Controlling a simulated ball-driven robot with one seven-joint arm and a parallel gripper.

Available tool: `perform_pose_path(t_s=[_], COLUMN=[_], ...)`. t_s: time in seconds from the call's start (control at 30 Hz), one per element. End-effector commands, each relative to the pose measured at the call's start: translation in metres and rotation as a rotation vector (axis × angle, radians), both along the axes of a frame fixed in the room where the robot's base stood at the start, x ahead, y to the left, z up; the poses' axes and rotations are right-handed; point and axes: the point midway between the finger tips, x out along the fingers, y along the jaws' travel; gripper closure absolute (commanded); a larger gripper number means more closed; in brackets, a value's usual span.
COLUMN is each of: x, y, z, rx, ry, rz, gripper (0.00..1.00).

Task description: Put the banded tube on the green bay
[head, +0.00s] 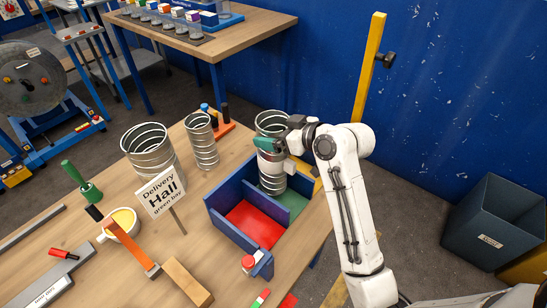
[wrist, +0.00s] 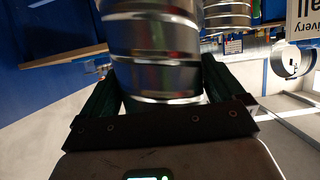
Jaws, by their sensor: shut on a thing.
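The banded tube (head: 272,176) is a shiny spiral metal duct with a pale band around its middle. My gripper (head: 268,147) is shut on it, and the tube is upright in the head view. In the wrist view the tube (wrist: 152,45) sits between the green fingers of my gripper (wrist: 160,88). The green bay (head: 295,201) is the right, far compartment of a blue tray. The tube's lower end is over or in the green bay; I cannot tell whether it touches the floor. My gripper hides part of the tube.
The tray's red bay (head: 255,222) is empty. A sign (head: 162,191) reading "Delivery Hall green bay" stands left of the tray. Two other spiral ducts, a wide one (head: 150,153) and a narrow one (head: 202,142), stand behind. A yellow post (head: 368,65) rises near my arm.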

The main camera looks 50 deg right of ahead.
Motion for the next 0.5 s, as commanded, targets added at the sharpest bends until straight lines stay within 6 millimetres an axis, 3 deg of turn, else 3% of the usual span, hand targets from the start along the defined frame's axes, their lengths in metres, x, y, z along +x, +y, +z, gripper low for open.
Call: perform_pose_path(t_s=[0.5], x=[0.000], y=[0.000], z=[-0.053], rx=[0.000], ry=[0.000], rz=[-0.001], gripper=[0.71])
